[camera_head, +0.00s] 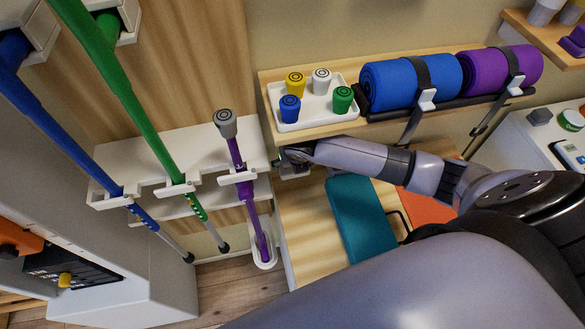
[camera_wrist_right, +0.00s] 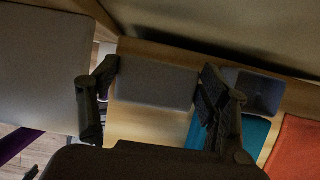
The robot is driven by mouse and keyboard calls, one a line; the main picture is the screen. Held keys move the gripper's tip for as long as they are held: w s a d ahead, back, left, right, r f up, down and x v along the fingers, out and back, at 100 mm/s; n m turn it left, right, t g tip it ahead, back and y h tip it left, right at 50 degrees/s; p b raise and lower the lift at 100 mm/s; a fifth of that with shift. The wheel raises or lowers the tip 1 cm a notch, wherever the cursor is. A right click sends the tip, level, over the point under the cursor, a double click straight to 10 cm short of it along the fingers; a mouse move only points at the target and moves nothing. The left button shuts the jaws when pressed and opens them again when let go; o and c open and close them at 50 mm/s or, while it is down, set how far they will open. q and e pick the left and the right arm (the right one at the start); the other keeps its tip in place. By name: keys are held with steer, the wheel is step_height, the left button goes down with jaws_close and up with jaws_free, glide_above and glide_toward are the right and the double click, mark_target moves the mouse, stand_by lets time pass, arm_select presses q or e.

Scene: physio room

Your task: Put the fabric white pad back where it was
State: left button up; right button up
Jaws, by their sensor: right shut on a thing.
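My right gripper (camera_head: 294,160) reaches in at the front left end of the upper wooden shelf, just below its edge; its fingers are largely hidden in the head view. In the right wrist view the two dark fingers (camera_wrist_right: 154,92) are shut on the pad (camera_wrist_right: 155,83), a flat rectangle that looks grey in the dim light. The pad is held over a wooden surface, beneath the upper shelf. I cannot tell whether it touches that surface. My left gripper is not in view.
The upper shelf (camera_head: 330,132) carries a white tray (camera_head: 318,113) and rolled mats (camera_head: 392,84). Below lie a teal item (camera_head: 358,215) and an orange one (camera_head: 425,206). A dark open bin (camera_wrist_right: 258,94) stands right of the gripper. A cane rack (camera_head: 158,150) is at left.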

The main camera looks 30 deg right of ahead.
mark_target(292, 172)
steer(key=x, duration=0.3)
steer(key=shift+s+a, duration=0.1)
steer(key=shift+s, duration=0.05)
step_height(292, 172, down, 3)
steer(key=shift+s+p, duration=0.1)
steer(key=shift+p, duration=0.5)
steer(key=shift+w+f+p, duration=0.3)
steer(key=shift+f, duration=0.35)
steer(key=o, duration=0.7)
steer(key=shift+o, duration=0.2)
steer(key=shift+b+v, duration=0.4)
steer(key=shift+v, duration=3.4)
